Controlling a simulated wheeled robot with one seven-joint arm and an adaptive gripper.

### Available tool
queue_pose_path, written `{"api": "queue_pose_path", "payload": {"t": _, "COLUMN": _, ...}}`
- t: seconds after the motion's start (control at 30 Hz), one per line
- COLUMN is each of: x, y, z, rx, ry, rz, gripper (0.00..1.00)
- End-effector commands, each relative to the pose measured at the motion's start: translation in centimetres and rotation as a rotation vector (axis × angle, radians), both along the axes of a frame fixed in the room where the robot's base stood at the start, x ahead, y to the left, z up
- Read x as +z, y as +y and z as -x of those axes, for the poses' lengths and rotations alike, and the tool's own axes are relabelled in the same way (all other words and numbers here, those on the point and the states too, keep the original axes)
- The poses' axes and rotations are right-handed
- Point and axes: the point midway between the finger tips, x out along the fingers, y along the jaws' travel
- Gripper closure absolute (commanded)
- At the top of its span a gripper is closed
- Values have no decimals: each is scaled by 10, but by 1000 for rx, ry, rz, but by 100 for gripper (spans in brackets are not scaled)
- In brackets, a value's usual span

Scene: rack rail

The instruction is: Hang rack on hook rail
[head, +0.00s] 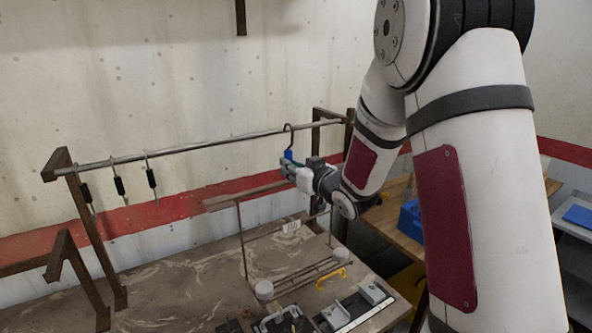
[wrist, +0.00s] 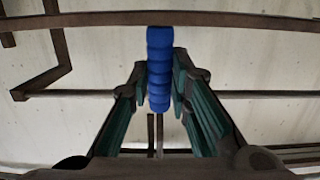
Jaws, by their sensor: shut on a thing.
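My gripper (head: 292,166) is shut on a blue ribbed handle (head: 288,155). In the wrist view the handle (wrist: 159,70) stands upright between the teal-lined fingers (wrist: 160,92). A dark curved hook (head: 288,128) rises above the handle in the head view. The hook overlaps the metal rail (head: 220,142) near its right end; I cannot tell whether it touches it. The rail runs between brown frame posts. My fingers partly hide the handle in the head view, and I cannot tell whether a larger rack is attached.
Several black-handled pieces (head: 119,186) hang from hooks at the rail's left end. A brown bar on thin uprights (head: 242,240) stands on the table (head: 180,285) below. Rods, a yellow handle (head: 333,279) and trays (head: 357,309) lie at the front. The table's left middle is clear.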

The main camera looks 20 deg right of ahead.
Motion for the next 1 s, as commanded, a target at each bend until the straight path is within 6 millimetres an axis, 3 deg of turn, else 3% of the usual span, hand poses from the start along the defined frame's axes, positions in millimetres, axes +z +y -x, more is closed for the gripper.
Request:
{"api": "queue_pose_path", "payload": {"t": 0.5, "x": 1, "y": 6, "z": -32, "rx": 0, "ry": -3, "rz": -2, "gripper": 100}}
{"api": "queue_pose_path", "payload": {"t": 1.0, "x": 2, "y": 6, "z": -33, "rx": 0, "ry": -4, "rz": -1, "gripper": 100}}
